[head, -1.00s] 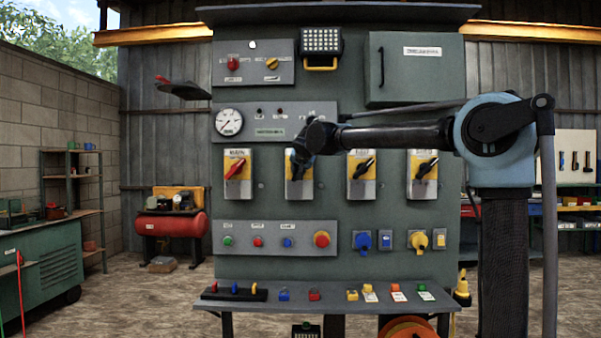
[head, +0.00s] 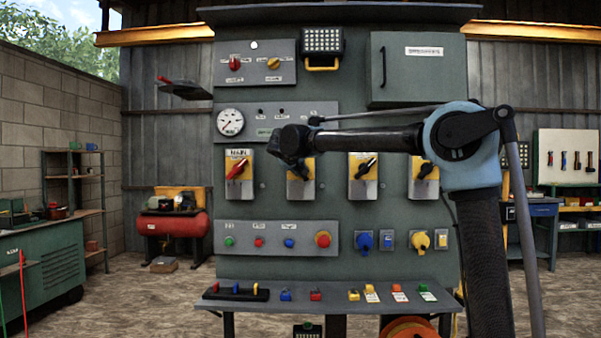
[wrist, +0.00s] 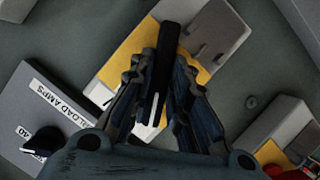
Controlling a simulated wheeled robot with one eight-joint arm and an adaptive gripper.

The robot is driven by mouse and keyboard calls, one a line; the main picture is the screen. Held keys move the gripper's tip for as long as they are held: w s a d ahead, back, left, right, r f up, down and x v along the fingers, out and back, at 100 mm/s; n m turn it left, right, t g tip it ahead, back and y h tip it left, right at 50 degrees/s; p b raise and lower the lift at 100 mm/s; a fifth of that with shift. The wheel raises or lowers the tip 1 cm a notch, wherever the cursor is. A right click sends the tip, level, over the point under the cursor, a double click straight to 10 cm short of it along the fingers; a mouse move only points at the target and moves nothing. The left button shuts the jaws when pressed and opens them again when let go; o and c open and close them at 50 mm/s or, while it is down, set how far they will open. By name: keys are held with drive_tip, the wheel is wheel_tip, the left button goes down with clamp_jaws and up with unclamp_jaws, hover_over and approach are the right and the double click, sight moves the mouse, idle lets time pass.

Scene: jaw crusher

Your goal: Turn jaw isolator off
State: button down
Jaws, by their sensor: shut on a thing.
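Several isolators with yellow plates and grey boxes sit in a row on the green panel. The second from the left (head: 309,190) is partly hidden behind my gripper (head: 298,168), and its label cannot be read. In the wrist view my gripper (wrist: 155,105) is shut on a black handle (wrist: 163,50) of an isolator (wrist: 120,69). The handle lies slanted to the long side of its plate. To the left in the head view is the MAIN isolator (head: 238,176) with a red handle; a red part also shows at the lower right of the wrist view (wrist: 277,172).
An "overload amps" box (wrist: 62,110) with a black knob is close to my gripper in the wrist view. Two more black-handled isolators (head: 363,178) (head: 424,178) stand to the right. A button strip (head: 270,240) and a shelf (head: 335,293) are below.

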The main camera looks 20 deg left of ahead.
drive_tip(key=shift+a+f+n+t+h, duration=0.1)
drive_tip(key=shift+n+t+h, duration=0.3)
drive_tip(key=shift+n, duration=0.5)
drive_tip(key=c, duration=1.5)
unclamp_jaws()
drive_tip(key=shift+s, duration=0.1)
drive_tip(key=v, duration=1.1)
drive_tip(key=shift+s+a, duration=0.2)
drive_tip(key=shift+s, duration=0.15)
